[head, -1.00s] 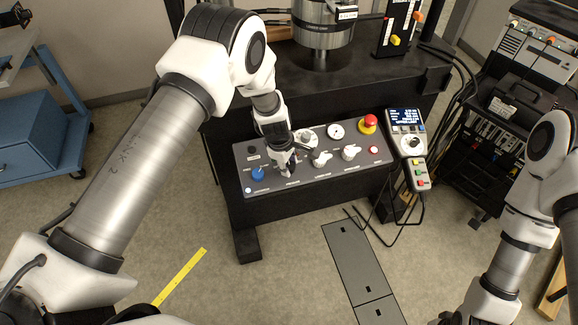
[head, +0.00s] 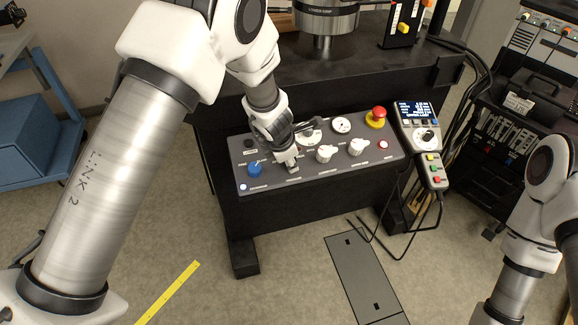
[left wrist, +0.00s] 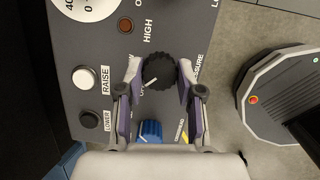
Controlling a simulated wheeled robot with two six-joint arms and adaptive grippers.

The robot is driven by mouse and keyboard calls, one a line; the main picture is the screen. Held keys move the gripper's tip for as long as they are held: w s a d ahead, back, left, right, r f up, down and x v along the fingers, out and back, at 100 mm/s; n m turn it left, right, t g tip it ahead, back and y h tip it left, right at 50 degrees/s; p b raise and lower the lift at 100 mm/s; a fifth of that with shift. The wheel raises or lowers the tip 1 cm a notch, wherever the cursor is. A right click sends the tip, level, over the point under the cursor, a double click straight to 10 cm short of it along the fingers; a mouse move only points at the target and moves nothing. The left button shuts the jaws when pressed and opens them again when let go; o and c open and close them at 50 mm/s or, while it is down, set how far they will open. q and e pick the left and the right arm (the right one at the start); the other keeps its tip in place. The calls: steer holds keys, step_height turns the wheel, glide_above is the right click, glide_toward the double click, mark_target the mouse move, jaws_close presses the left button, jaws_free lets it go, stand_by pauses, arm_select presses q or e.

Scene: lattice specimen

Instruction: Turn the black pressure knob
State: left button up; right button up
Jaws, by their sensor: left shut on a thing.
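The black pressure knob (left wrist: 158,71) has a ribbed rim and a white pointer line, and it sits on the grey control panel (left wrist: 195,28). My left gripper (left wrist: 159,78) is shut on it, with one finger on each side of the knob in the left wrist view. The pointer line slants toward the lower left there. In the head view my left gripper (head: 289,162) reaches down onto the panel (head: 330,183) and hides the knob. My right arm stands at the right edge of the head view, but its gripper is out of frame.
A blue knob (head: 255,170) is left of my left gripper, and it also shows close below the black knob (left wrist: 150,130). Two white knobs (head: 326,153) are to the right. A red stop button (head: 376,116) and a pendant (head: 419,138) stand further right.

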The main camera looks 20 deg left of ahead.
arm_select(q)
steer(key=shift+s+f+n+b, duration=0.1)
steer(key=shift+f+n+b, duration=0.05)
steer(key=shift+n+b, duration=0.3)
steer(key=o, duration=1.2)
steer(key=shift+c, duration=0.2)
steer(key=v, duration=1.2)
